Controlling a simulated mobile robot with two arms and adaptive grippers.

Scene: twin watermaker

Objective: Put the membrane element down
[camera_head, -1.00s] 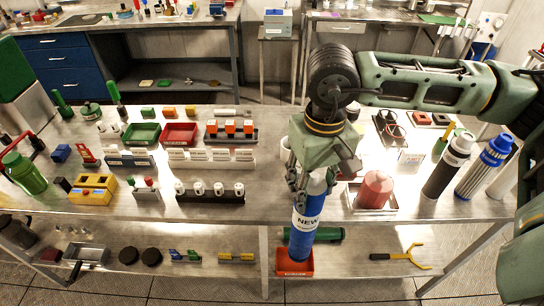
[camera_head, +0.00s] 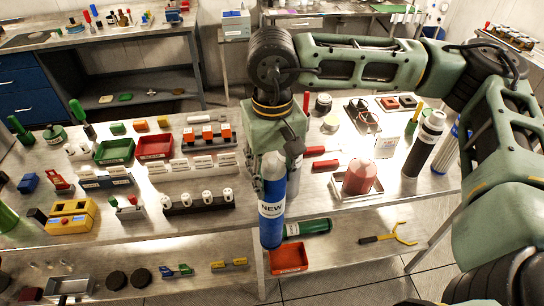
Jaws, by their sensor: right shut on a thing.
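The membrane element is a blue cylinder (camera_head: 272,226) with a white band reading NEW. It hangs about upright at the front edge of the bench (camera_head: 110,233). My right gripper (camera_head: 273,172) points down and is shut on its upper end. Its lower end shows beside a red tray (camera_head: 289,257) on the lower shelf and hides part of that shelf. I cannot tell whether it touches anything below. My left gripper is not in view.
A dark green cylinder (camera_head: 308,227) lies behind the red tray. A yellow forked tool (camera_head: 390,236) lies further right on the shelf. A red cylinder (camera_head: 360,176) stands in a metal tray to the right on the bench. A black cylinder (camera_head: 424,143) stands beyond it.

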